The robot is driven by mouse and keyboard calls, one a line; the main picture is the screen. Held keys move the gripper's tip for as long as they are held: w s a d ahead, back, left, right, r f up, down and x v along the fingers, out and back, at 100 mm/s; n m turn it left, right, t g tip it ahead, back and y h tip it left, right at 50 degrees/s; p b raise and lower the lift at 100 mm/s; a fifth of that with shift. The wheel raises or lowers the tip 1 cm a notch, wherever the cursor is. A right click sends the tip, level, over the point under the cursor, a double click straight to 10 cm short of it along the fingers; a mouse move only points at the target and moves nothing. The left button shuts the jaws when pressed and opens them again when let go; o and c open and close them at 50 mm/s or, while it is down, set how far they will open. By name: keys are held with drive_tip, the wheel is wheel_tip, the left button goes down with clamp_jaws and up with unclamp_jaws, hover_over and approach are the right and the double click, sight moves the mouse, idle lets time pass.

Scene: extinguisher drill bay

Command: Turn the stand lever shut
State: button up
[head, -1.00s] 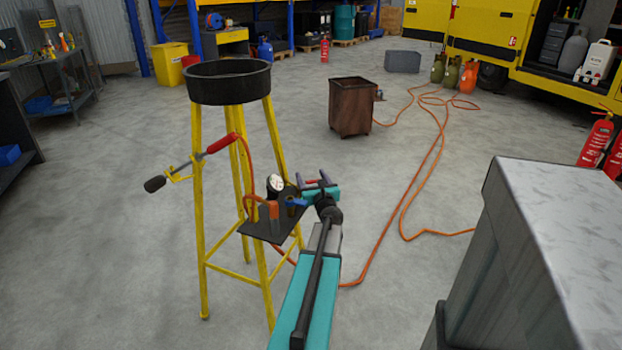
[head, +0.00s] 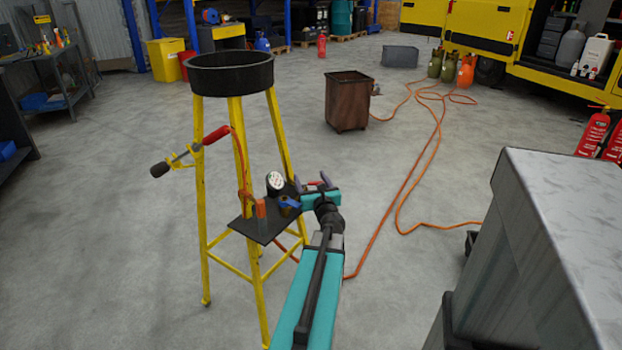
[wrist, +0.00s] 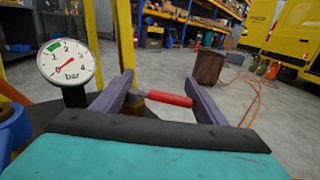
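The yellow stand (head: 200,220) carries a black pan on top and a small dark shelf (head: 258,228) at mid height. A lever with a red handle (wrist: 170,98) lies sideways between my fingers in the wrist view; a bit of it shows in the head view (head: 315,183). A blue handle (head: 290,203) sits on the shelf, left of my gripper. My gripper (head: 313,180) is at the shelf's right edge; it also shows in the wrist view (wrist: 163,97). Its fingers are apart, one on each side of the red handle. Contact with the handle cannot be told.
A pressure gauge (wrist: 68,62) stands close left of my fingers. A torch with a red grip (head: 216,134) is clipped to the stand, its hose running down. A grey cabinet (head: 560,200) is near right. An orange hose (head: 410,190) crosses the open floor.

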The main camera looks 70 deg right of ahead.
sight(312, 183)
drive_tip(key=shift+w+a, duration=0.1)
drive_tip(key=shift+a, duration=0.1)
drive_tip(key=shift+a, duration=0.25)
drive_tip(key=shift+v, duration=2.5)
drive_tip(key=shift+r+p, duration=0.1)
drive_tip(key=shift+p, duration=0.2)
drive_tip(key=shift+s+a+p, duration=0.15)
drive_tip(key=shift+s+p, duration=0.15)
drive_tip(key=shift+p, duration=0.65)
drive_tip(key=shift+p+v, duration=1)
drive_tip(key=shift+p, duration=2.05)
drive_tip(key=shift+p+v, duration=1.55)
drive_tip(key=shift+p, duration=0.55)
